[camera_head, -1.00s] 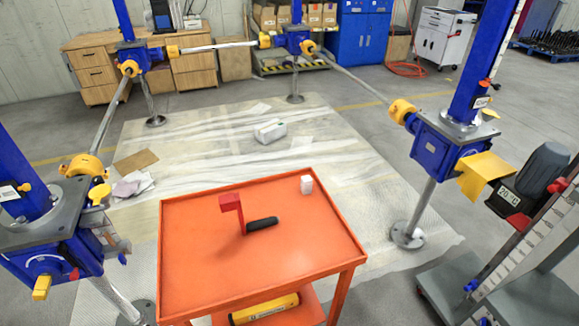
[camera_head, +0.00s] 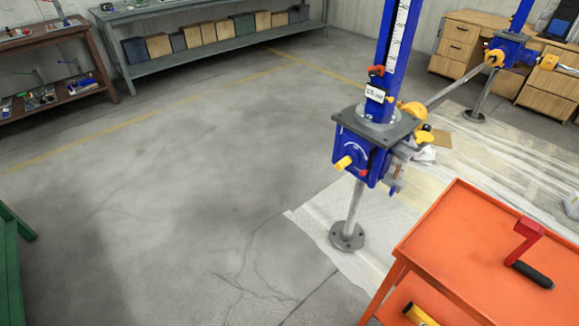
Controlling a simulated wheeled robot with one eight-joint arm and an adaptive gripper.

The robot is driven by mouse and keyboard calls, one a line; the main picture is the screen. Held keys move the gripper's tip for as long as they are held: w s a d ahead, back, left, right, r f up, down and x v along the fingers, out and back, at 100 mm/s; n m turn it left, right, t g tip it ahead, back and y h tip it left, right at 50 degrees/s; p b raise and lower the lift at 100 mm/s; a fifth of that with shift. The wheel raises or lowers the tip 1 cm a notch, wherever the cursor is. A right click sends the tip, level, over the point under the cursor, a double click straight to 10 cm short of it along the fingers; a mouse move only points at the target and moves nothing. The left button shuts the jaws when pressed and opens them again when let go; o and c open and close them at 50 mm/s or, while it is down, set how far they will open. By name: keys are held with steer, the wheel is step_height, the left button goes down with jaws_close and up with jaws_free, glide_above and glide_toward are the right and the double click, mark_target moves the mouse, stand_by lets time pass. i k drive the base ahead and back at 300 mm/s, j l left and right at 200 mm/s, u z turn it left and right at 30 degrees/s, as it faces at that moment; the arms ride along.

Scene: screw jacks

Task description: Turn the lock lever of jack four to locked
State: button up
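A blue screw jack (camera_head: 358,152) stands right of centre on a grey post with a round foot. Its white label (camera_head: 375,94) is too small to read, so I cannot tell whether it is jack four. A yellow lever (camera_head: 343,163) sticks out of the front face of its box beside a pale curved scale, pointing down-left. A small red part (camera_head: 364,174) shows near it. I cannot tell which is the lock lever or its setting. A second blue jack (camera_head: 508,48) stands at the upper right, partly cut off. My gripper is not in view.
An orange cart (camera_head: 450,245) with a red bracket (camera_head: 524,240) and black grip (camera_head: 533,274) stands at the lower right. A grey bench (camera_head: 215,28) and a brown shelf (camera_head: 60,75) line the back. Green furniture (camera_head: 12,262) is at the left edge. The middle floor is clear.

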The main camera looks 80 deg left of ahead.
mark_target(374, 151)
steer(key=u, duration=2.45)
steer(key=k+j+z, duration=0.1)
steer(key=z, duration=0.25)
steer(key=k+z, duration=0.15)
steer(key=z, duration=0.25)
steer(key=k+j+z, duration=0.1)
steer(key=z, duration=0.25)
